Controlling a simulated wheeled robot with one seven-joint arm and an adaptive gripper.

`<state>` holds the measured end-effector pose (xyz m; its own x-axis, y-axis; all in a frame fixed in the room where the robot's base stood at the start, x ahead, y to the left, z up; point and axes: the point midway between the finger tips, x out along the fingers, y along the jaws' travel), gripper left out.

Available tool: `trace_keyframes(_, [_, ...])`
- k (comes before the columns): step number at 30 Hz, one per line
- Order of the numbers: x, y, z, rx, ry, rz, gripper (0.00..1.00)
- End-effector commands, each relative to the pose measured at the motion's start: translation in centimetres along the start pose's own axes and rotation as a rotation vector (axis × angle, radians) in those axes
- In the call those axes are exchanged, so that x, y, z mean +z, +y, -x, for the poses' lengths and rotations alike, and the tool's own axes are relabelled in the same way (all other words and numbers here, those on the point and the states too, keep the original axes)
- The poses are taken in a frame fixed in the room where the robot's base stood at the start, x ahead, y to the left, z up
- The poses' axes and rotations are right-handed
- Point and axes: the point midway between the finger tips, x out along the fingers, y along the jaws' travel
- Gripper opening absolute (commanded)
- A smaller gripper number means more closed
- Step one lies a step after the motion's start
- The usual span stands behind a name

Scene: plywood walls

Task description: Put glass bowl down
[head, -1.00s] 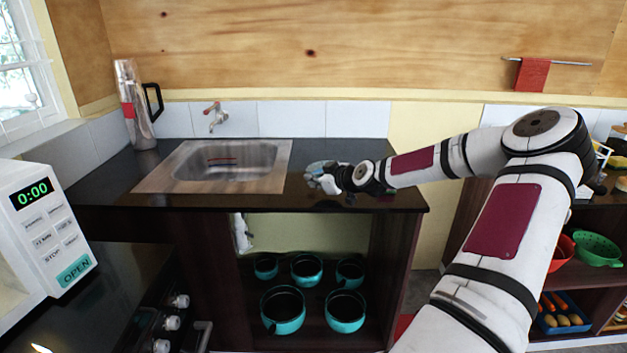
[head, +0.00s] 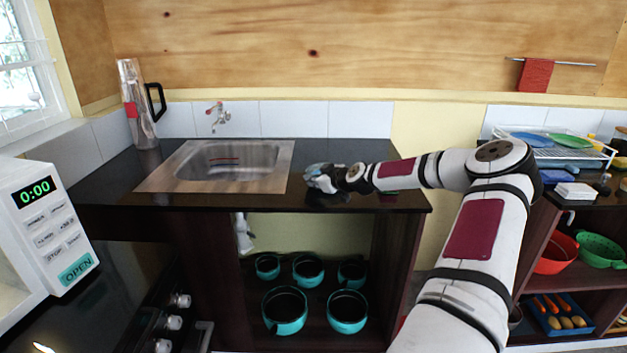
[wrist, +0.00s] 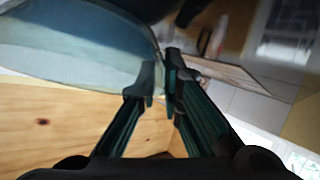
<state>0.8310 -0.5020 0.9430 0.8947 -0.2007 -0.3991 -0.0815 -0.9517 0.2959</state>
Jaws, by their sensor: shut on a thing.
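The glass bowl (wrist: 85,45) fills the upper left of the wrist view, clear and bluish, with its rim between the fingers of my gripper (wrist: 160,85). My gripper is shut on the bowl's rim. In the head view my gripper (head: 322,178) is low over the dark counter (head: 365,155), just right of the sink. The bowl is small and mostly hidden by my gripper there. I cannot tell whether it touches the counter.
The metal sink (head: 160,183) lies left of my gripper. Several teal pots (head: 285,312) sit on the shelf below. The counter at right and behind my gripper is clear.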

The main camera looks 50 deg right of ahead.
Motion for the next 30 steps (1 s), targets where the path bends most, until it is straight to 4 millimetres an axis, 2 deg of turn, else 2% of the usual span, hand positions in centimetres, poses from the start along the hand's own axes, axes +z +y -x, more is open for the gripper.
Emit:
trace_keyframes(5, [0.0,0.0,-0.1,0.001,0.001,0.002,0.0])
trace_keyframes(6, [0.1,-0.1,-0.1,-0.001,0.0,0.001,0.12])
trace_keyframes(8, [0.1,-0.1,-0.1,-0.001,0.0,0.001,0.26])
trace_keyframes(9, [0.1,-0.1,0.0,-0.001,0.0,0.001,0.28])
trace_keyframes(20, [0.0,0.0,0.3,0.0,0.0,0.0,0.28])
trace_keyframes(23, [0.0,0.1,1.5,0.001,-0.001,0.002,0.28])
trace_keyframes(30, [0.0,0.1,6.4,0.001,-0.002,0.002,0.28])
